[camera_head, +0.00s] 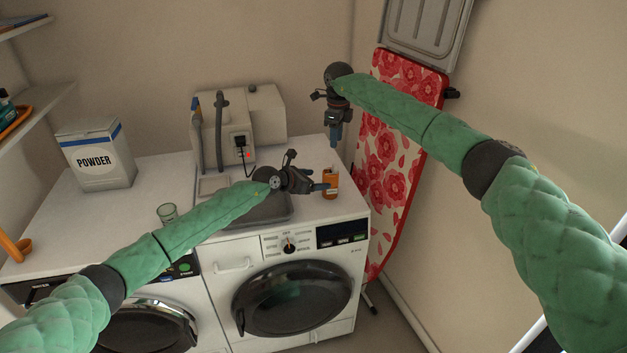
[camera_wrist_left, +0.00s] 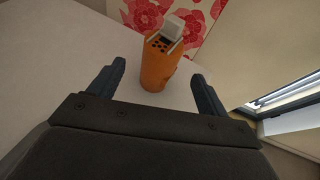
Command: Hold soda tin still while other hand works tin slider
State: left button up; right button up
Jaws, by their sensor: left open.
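The orange soda tin (camera_head: 330,183) stands upright near the right edge of the washer top. In the left wrist view the tin (camera_wrist_left: 158,68) has dark holes in its top and a pale grey slider piece (camera_wrist_left: 172,28) at the far side of the top. My left gripper (camera_head: 323,186) is open, level beside the tin. In the left wrist view its fingers (camera_wrist_left: 160,74) lie left and right of the tin, with gaps on both sides. My right gripper (camera_head: 335,142) points down above and behind the tin, apart from it; its finger opening is unclear.
A floral ironing board (camera_head: 390,165) leans at the right.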

aim_at(324, 179)
pick_arm(q)
jog(key=shift+x, duration=3.6)
